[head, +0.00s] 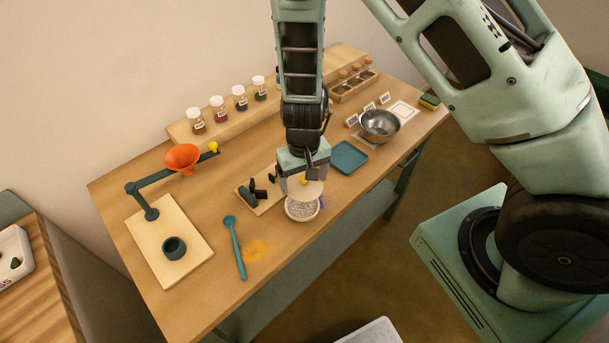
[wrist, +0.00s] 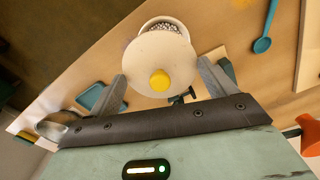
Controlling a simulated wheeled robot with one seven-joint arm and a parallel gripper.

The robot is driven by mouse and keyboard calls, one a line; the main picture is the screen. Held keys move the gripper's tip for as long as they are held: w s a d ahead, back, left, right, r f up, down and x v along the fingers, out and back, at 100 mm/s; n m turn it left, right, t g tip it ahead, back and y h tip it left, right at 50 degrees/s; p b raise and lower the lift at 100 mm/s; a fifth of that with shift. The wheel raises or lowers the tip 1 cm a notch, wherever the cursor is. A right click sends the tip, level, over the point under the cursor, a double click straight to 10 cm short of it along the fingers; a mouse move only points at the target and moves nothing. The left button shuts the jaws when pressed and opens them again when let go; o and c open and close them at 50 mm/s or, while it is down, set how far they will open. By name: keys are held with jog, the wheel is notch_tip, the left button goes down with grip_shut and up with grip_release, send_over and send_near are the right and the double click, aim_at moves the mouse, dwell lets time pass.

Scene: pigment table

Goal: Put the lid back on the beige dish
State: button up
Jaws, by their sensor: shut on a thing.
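The beige dish (head: 302,217) stands on the table and holds pale speckled grains. My gripper (head: 304,181) is above it, with its fingers on opposite sides of the round beige lid (head: 309,191). The lid has a yellow knob (head: 303,179). In the wrist view the lid (wrist: 145,63) sits between the two fingers of my gripper (wrist: 160,82) and overlaps the near part of the dish (wrist: 176,22). The far part of the dish's opening is uncovered. The height of the lid over the rim is hard to judge.
A board with dark tools (head: 258,187) lies just left of the dish. A teal spoon (head: 236,248) and orange powder (head: 258,250) lie further left. A teal tray (head: 348,157) and a steel bowl (head: 380,126) are to the right. The front table edge is close to the dish.

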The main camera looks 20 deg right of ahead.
jog(key=shift+s+a+f, duration=0.15)
jog(key=shift+s+a, duration=0.1)
jog(key=shift+a, duration=0.15)
jog(key=shift+f+b, duration=2.9)
jog(key=shift+f, duration=0.2)
jog(key=shift+f, duration=0.1)
jog(key=o, duration=0.9)
jog(key=shift+c, duration=0.2)
jog(key=shift+r+p, duration=3.15)
jog(key=shift+r, duration=0.4)
jog(key=shift+c, duration=0.3)
